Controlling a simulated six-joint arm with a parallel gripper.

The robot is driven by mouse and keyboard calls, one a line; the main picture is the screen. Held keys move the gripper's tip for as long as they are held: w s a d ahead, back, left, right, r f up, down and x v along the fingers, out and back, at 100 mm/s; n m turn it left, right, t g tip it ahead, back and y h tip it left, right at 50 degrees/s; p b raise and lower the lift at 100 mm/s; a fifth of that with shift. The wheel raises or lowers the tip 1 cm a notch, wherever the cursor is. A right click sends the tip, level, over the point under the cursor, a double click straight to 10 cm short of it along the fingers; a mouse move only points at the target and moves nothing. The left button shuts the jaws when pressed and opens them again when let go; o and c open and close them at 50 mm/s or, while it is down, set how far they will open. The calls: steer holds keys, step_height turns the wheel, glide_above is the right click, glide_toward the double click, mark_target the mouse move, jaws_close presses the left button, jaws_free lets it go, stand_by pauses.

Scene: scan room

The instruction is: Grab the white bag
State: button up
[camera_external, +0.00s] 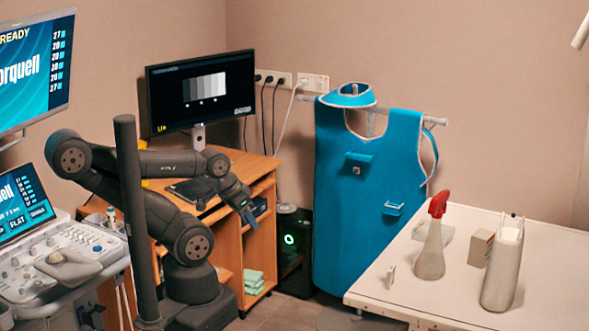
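A tall off-white bag (502,272) stands upright on the white table (558,277) at the right. Two thin upright tips, perhaps handles, show at its top. My gripper (248,215) is far to the left of it, pointing down in front of the wooden desk. It is well apart from the bag and touches nothing that I can make out. It is dark and small in the picture, so I cannot tell whether its fingers are apart.
A spray bottle with a red head (431,240), a small box (480,247) and a small white item (390,276) stand on the table left of the bag. A blue apron (345,215) hangs behind. A dark post (135,220) stands in front of my arm.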

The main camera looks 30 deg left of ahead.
steer(key=w+d+r+m+g+h, duration=0.1)
steer(key=w+d+r+m, duration=0.65)
steer(key=d+r, duration=0.35)
steer(key=w+d+r+m+g+h, duration=0.1)
steer(key=w+d+r+m+h, duration=0.1)
steer(key=w+d+r+m, duration=0.75)
steer(key=w+d+r+m+g, duration=0.1)
steer(key=d+r+m, duration=0.15)
steer(key=d, duration=0.75)
steer(key=d+r+m, duration=0.2)
steer(key=d+m, duration=0.1)
steer(key=d, duration=0.8)
steer(key=s+d+m+g+h, duration=0.15)
steer(key=d+m, duration=0.55)
steer(key=d, duration=0.8)
steer(key=x, duration=1.7)
steer(key=shift+f, duration=0.4)
steer(key=shift+a, duration=0.15)
jaws_close()
steer(key=shift+r, duration=0.1)
